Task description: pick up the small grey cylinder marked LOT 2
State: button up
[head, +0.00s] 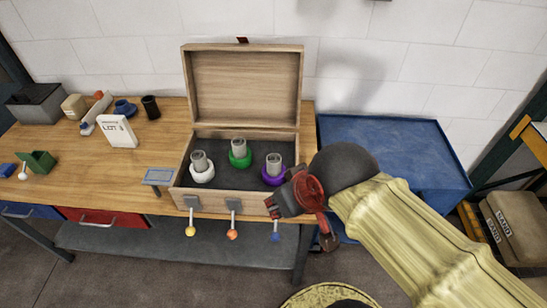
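An open wooden box (232,206) stands on the wooden bench with its lid raised. Inside are three small grey cylinders, each upright in a coloured ring. The left cylinder (200,160) is in a white ring (202,175), the middle one (238,147) in a green ring (240,160), the right one (274,163) in a purple ring (271,180). I cannot read any marking on the cylinders. My gripper (272,209) is at the box's front right corner, below and in front of the right cylinder, apart from it. Its fingers are too small and dark to tell open or shut.
A white card (117,131) with lettering that seems to begin LOT stands on the bench, left of the box. Ball-ended levers (232,234) hang at the box front. A blue table (400,145) is at right. Small items and a green bin (40,162) are at left.

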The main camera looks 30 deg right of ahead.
aim_at(238, 145)
jog(key=l, duration=0.65)
jog(key=k+l, duration=0.1)
jog(key=l, duration=0.6)
